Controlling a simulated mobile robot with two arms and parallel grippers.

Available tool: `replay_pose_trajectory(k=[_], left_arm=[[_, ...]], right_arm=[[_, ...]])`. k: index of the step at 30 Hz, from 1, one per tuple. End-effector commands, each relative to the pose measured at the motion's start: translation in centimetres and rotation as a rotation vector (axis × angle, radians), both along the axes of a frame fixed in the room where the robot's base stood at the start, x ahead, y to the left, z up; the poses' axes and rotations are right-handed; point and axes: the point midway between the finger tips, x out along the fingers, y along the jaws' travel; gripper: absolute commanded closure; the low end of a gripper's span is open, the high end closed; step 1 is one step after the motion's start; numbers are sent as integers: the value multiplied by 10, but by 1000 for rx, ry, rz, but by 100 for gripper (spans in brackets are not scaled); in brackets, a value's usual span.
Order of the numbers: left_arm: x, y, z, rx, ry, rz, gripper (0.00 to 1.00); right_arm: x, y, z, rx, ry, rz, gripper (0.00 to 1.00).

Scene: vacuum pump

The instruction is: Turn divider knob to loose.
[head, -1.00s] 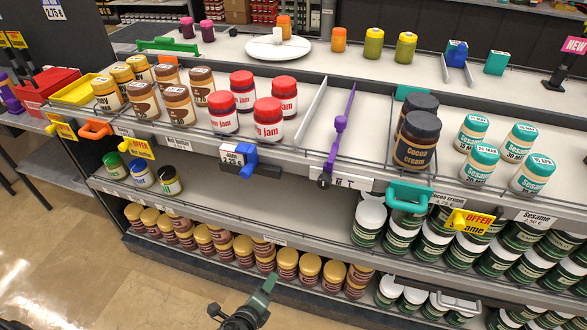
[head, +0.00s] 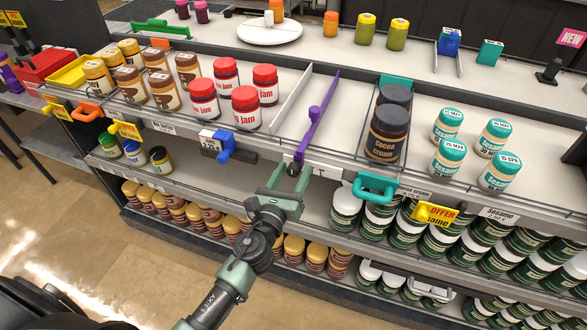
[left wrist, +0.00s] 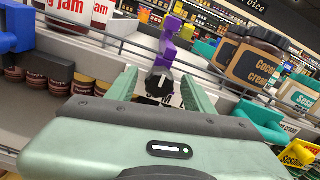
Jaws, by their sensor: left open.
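The purple divider (head: 315,120) runs front to back on the upper shelf, between the white divider and the cocoa cream jars. Its black divider knob (head: 293,168) is at the front edge; in the left wrist view the knob (left wrist: 160,86) bears a white mark. My left gripper (head: 289,178) is open, its fingers pointing at the shelf. In the left wrist view the left gripper (left wrist: 160,90) has one finger on each side of the knob, with gaps showing. Whether the fingertips reach past the knob I cannot tell. My right gripper is not in view.
A blue clip (head: 222,145) on the price rail is left of the knob, and a teal handle (head: 375,188) is to its right. Red-lidded jam jars (head: 246,108) stand left and cocoa cream jars (head: 387,135) right. A wire rail (head: 340,152) runs along the shelf front.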

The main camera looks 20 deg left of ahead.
Motion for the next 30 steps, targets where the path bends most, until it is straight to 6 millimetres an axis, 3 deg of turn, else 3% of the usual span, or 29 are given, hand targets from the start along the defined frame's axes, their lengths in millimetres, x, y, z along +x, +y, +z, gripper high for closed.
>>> replay_pose_trajectory(k=[10,15,16,30], left_arm=[[5,0,0,-2,0,0,51],[5,0,0,-2,1,0,98],[5,0,0,-2,1,0,100],[5,0,-1,-109,4,0,100]], right_arm=[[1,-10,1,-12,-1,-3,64],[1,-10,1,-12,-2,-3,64],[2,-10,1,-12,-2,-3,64],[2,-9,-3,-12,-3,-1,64]])
